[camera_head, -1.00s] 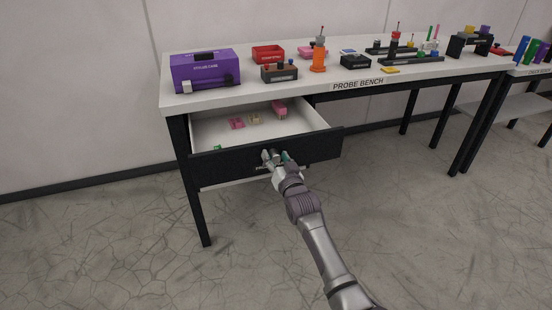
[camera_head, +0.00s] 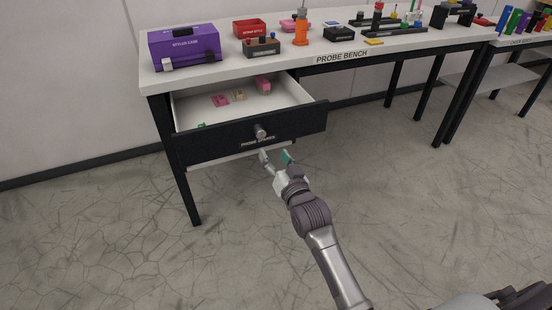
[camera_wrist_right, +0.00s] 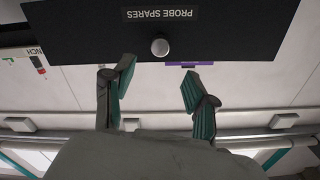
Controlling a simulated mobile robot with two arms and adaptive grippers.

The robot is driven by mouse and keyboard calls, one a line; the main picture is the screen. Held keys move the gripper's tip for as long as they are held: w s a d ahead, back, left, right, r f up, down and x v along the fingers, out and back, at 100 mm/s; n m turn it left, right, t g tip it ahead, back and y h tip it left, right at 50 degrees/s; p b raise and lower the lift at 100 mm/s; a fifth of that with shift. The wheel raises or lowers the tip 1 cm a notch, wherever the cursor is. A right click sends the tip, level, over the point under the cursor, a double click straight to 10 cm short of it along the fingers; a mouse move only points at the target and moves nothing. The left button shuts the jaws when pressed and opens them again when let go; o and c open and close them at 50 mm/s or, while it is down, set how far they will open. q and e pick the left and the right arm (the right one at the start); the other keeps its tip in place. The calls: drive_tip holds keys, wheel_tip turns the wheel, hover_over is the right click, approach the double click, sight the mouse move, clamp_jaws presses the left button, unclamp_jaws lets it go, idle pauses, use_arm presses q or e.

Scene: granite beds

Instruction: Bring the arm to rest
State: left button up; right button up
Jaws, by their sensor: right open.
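My right gripper (camera_head: 275,158) is open and empty, just in front of and below the knob (camera_head: 260,131) of the drawer. The open drawer (camera_head: 215,146) has a black front and a white inside. In the right wrist view the two fingers (camera_wrist_right: 155,88) are spread apart, with the round knob (camera_wrist_right: 160,47) beyond them and not between them. The drawer front (camera_wrist_right: 90,30) shows there upside down with the label PROBE SPARES. My left gripper is not in view.
Pink, beige and green pieces (camera_head: 221,101) lie in the drawer. The white-topped bench (camera_head: 215,72) carries a purple case (camera_head: 185,46), a red bin (camera_head: 249,28) and an orange tool (camera_head: 301,32). Bare concrete floor (camera_head: 420,220) lies in front.

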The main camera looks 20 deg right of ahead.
drive_tip(key=shift+s, duration=0.3)
